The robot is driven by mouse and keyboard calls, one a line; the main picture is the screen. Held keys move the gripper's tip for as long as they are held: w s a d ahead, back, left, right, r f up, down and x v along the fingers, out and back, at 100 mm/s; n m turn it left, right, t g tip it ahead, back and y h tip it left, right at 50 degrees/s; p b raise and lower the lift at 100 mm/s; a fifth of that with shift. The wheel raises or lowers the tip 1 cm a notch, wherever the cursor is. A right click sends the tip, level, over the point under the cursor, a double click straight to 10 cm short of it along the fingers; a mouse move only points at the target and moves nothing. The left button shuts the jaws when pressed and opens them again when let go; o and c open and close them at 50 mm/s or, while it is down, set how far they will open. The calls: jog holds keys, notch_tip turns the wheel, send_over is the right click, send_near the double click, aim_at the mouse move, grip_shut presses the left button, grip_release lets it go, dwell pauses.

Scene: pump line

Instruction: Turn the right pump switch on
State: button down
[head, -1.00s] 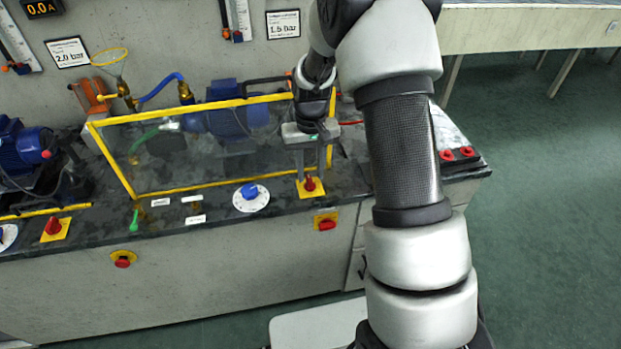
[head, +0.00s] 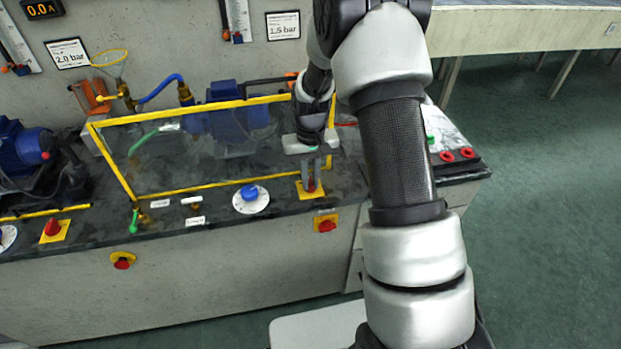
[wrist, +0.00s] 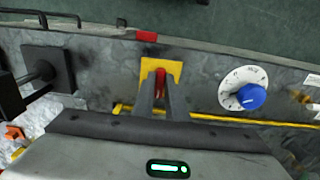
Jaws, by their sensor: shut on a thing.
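The right pump switch (head: 311,187) is a red knob on a yellow plate near the bench's front edge in the head view. It also shows in the wrist view (wrist: 160,77), standing upright between my fingertips. My gripper (head: 311,180) points down over the plate and is shut on the red knob. In the wrist view my gripper's two fingers (wrist: 160,95) press on its sides and hide part of it. The left switch (head: 53,227) is a similar red knob on a yellow plate at the far left.
A blue dial (head: 250,193) sits on a white disc left of the switch. A yellow-framed clear guard (head: 180,190) stands behind it over a blue pump (head: 236,122). Red-and-yellow stop buttons (head: 326,224) are on the bench front. Two red rings (head: 457,156) lie right.

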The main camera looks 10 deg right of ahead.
jog(key=shift+m, duration=0.3)
jog(key=m, duration=0.6)
jog(key=shift+a, duration=0.25)
jog(key=m, duration=0.4)
jog(key=m+p, duration=0.1)
jog(key=m, duration=0.1)
jog(key=shift+w+a+r+m, duration=0.1)
jog(key=shift+w+m, duration=0.15)
jog(key=shift+m, duration=0.15)
jog(key=c, duration=1.8)
grip_release()
jog(key=shift+o, duration=0.2)
notch_tip(320, 180, up, 17)
jog(key=p, duration=0.2)
jog(key=shift+r, duration=0.2)
